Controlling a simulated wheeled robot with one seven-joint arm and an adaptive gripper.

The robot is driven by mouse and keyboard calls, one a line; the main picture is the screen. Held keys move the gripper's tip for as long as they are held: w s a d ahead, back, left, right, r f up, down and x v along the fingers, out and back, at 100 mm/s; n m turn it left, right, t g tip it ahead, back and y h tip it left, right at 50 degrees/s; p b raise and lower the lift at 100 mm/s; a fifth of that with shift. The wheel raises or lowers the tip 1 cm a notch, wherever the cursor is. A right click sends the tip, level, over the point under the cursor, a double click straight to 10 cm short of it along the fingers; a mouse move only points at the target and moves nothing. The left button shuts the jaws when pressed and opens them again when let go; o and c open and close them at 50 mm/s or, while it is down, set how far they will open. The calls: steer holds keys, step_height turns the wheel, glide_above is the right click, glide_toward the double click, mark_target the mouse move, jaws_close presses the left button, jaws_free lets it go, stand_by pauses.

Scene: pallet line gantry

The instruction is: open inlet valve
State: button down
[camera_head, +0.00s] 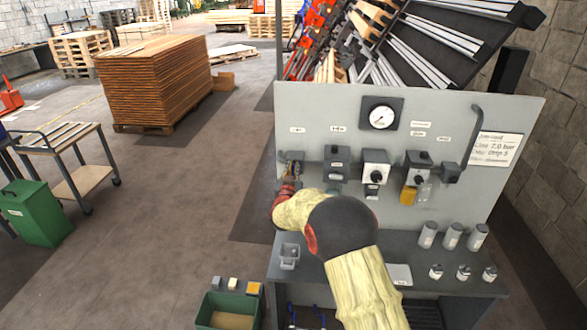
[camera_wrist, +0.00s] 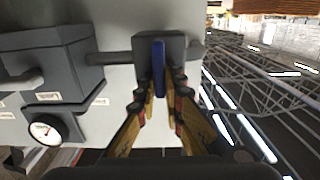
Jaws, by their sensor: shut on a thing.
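The inlet valve is a dark grey block (camera_wrist: 145,45) on a pipe at the left end of the grey panel, with a blue lever handle (camera_wrist: 158,68) pointing toward the wrist camera. My gripper (camera_wrist: 160,88) has its yellow and black fingers on both sides of the blue handle, shut on it. In the head view my gripper (camera_head: 291,170) is at the panel's left edge, and my arm comes up from below.
The panel (camera_head: 310,105) carries a round gauge (camera_head: 381,117), a grey regulator (camera_head: 375,165) and a unit with a yellow bowl (camera_head: 409,194). Grey cups (camera_head: 452,236) and a small grey bin (camera_head: 289,256) stand on the bench below. Open floor lies to the left.

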steer(key=shift+b, duration=0.5)
steer(key=m+b, duration=0.6)
steer(key=b, duration=0.2)
steer(key=d+f+m+b, duration=0.1)
steer(key=m+b, duration=0.5)
steer(key=b, duration=0.2)
steer(key=d+f+m+b, duration=0.1)
steer(key=m+b, duration=0.4)
steer(key=b, duration=0.2)
steer(key=shift+f+m+b, duration=0.1)
steer(key=shift+m+b, duration=0.3)
steer(key=c, duration=2)
jaws_free()
steer(key=shift+o, duration=0.5)
